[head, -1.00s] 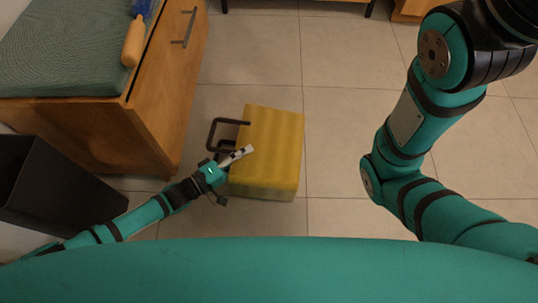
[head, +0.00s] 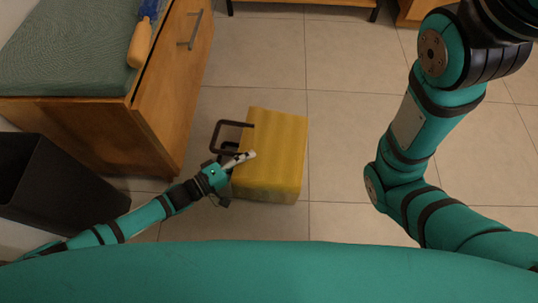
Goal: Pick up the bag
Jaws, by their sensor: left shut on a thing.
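The bag (head: 275,150) is a yellow box-like shape with a dark brown handle (head: 225,124) sticking out on its left side. It is on or just above the tiled floor; I cannot tell which. My left gripper (head: 232,162) is at the bag's left side, shut on the lower part of the handle. A pale finger of it overlaps the bag's left edge, and the gripper hides part of the handle. My right arm stands at the right of the view, and its gripper is out of the picture.
A dark open bin (head: 55,185) is at the lower left. Tiled floor (head: 330,80) behind and right of the bag is clear.

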